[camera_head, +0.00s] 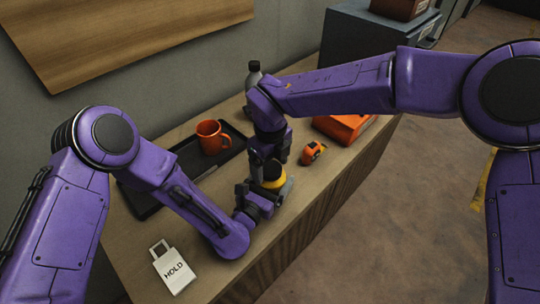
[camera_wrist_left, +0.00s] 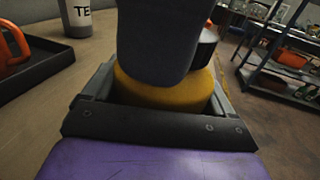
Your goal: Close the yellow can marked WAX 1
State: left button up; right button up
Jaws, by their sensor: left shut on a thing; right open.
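The yellow can (camera_head: 275,184) stands near the front edge of the bench, partly hidden by both grippers; its marking does not show. Its top looks dark in the head view, and I cannot tell lid from opening. My left gripper (camera_head: 264,194) is shut around the can low on its side; in the left wrist view the yellow wall (camera_wrist_left: 140,92) shows between the jaws. My right gripper (camera_head: 264,166) is open and points down just above the can's top. A dark grey body blocks much of the can in the left wrist view.
An orange mug (camera_head: 211,137) stands on a black tray (camera_head: 146,203) to the left. An orange tape measure (camera_head: 313,152) lies close on the right, with an orange case (camera_head: 343,127) beyond. A grey bottle (camera_head: 254,73) stands behind. A white HOLD tag (camera_head: 174,268) lies in front.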

jog(key=c, duration=1.1)
jog(key=o, duration=1.2)
jog(key=shift+o, duration=0.2)
pick_arm(q)
jog(key=o, duration=1.8)
jog(key=shift+o, duration=0.3)
jog(key=shift+w+f, duration=0.1)
pick_arm(e)
notch_tip(320, 180, up, 12)
